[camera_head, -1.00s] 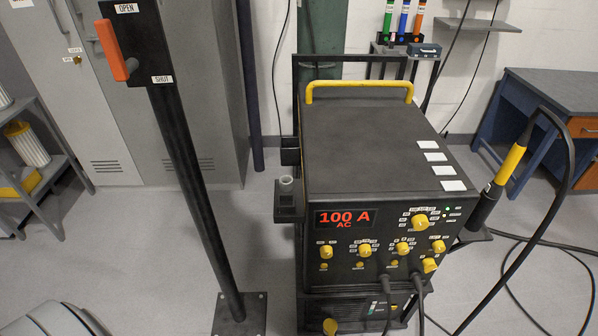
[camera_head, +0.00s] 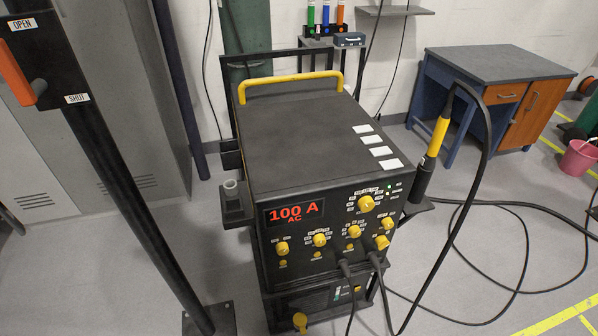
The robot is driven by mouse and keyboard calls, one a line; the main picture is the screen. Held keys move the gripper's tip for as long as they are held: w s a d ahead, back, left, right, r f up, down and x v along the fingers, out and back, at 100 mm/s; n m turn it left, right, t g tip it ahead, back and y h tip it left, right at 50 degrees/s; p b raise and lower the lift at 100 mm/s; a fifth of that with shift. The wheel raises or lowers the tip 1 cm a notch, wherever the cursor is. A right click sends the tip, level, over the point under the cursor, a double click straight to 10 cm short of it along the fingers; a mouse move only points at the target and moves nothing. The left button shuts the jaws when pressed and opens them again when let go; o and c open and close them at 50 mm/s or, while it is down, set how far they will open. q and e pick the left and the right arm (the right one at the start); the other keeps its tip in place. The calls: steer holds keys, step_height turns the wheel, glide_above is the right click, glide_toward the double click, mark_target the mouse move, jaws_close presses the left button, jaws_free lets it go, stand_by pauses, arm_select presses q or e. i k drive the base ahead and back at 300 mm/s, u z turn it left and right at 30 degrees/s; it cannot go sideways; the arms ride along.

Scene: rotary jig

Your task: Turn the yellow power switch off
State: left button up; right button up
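A black welding machine (camera_head: 315,140) stands in the middle of the picture on a cart. A yellow switch-like part (camera_head: 383,242) sits at the panel's lower right. Its small label is too small to read, so I cannot tell for sure that it is the power switch. Small green lights (camera_head: 390,190) glow near the panel's right edge. Neither of my grippers is in view.
A black post with an orange lever (camera_head: 16,74) marked OPEN and SHUT stands at left. A torch with a yellow handle (camera_head: 438,138) stands right of the machine. Its cables (camera_head: 505,290) loop over the floor at right. A blue desk (camera_head: 500,62) stands behind.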

mark_target(382, 242)
steer(key=z, duration=2.65)
steer(key=i, duration=2.05)
steer(key=u, duration=2.55)
